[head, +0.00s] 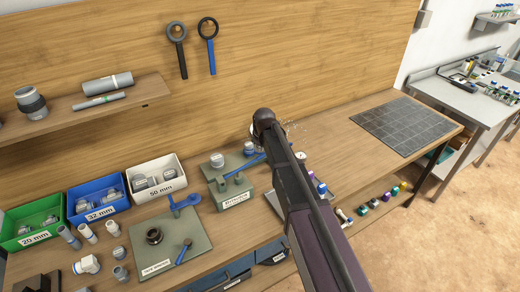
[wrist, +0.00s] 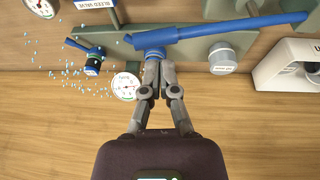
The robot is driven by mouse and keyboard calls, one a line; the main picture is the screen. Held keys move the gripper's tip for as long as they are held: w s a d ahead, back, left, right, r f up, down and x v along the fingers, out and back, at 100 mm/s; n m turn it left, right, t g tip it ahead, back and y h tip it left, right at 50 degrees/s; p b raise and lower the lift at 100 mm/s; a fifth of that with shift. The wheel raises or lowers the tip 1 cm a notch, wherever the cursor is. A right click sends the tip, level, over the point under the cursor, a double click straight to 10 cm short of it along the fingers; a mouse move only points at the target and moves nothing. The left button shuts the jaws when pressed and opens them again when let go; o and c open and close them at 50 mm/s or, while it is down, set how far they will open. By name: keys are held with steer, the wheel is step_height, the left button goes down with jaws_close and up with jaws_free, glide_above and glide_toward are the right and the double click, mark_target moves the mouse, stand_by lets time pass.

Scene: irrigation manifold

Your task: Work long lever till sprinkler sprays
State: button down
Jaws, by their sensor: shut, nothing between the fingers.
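The long blue lever (wrist: 235,29) runs across the top of the wrist view, over a grey-green manifold body; it also shows in the head view (head: 243,166), partly behind my arm. My gripper (wrist: 157,62) is shut and empty, its fingertips close below the lever's left, thicker part by a short blue cylinder. I cannot tell whether they touch. A black and blue fitting (wrist: 92,63), which looks like the sprinkler head, is to the left, with many pale blue droplets in the air around it. In the head view my arm hides my gripper and most of the fitting; a few droplets show.
A pressure gauge (wrist: 126,87) is beside my left finger. A grey knob (wrist: 223,60) and a white box (wrist: 290,68) are to the right.

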steer(key=shift+w+d+f+b, duration=0.1)
steer(key=shift+f+b, duration=0.25)
steer(key=shift+f, duration=0.15)
steer(key=shift+w+d+f+b, duration=0.1)
steer(key=shift+f+b, duration=0.25)
steer(key=shift+f, duration=0.15)
steer(key=shift+a, duration=0.1)
